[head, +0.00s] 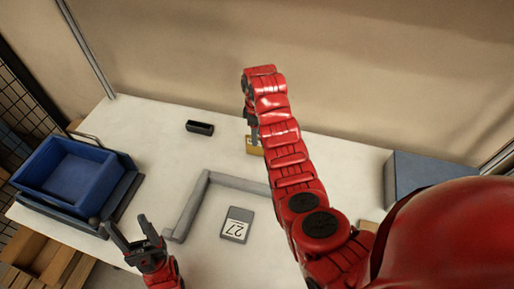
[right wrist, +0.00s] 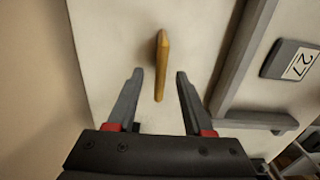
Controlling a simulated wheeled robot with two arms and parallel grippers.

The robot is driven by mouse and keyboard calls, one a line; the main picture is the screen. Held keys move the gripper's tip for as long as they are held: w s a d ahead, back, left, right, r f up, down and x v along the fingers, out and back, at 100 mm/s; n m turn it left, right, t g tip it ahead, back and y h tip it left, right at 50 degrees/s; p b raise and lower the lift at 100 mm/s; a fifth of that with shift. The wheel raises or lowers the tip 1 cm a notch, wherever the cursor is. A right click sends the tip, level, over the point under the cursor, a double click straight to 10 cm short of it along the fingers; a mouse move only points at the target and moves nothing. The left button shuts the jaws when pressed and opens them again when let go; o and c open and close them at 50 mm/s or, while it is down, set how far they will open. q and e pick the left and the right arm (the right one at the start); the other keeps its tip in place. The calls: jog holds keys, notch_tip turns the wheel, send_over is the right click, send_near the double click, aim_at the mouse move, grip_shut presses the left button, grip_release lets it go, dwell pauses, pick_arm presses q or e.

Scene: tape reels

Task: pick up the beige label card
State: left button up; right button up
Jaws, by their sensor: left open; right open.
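A thin tan-yellow piece (right wrist: 161,66), seen nearly edge-on, looks like the beige label card. In the head view it shows as a small yellowish patch (head: 255,147) near the back of the table, partly hidden by my right arm. My right gripper (right wrist: 160,76) is open, with its fingertips on either side of the piece in the right wrist view; I see no contact. In the head view the right gripper (head: 251,125) is mostly hidden by its own arm. My left gripper (head: 131,231) is open and empty at the front left, between the blue bin and the grey frame.
A grey angled border (head: 191,205) lies mid-table around a grey block marked 27 (head: 236,225). A small black tray (head: 200,127) stands at the back. A blue bin (head: 70,176) is at left, a blue-grey box (head: 425,170) at right. A beige item (head: 368,226) is partly hidden.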

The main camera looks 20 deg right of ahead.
aim_at(257, 155)
notch_tip(257, 155, down, 4)
jog(key=shift+s+r+p, duration=0.1)
jog(key=shift+p, duration=1.15)
jog(key=shift+f, duration=0.55)
grip_shut()
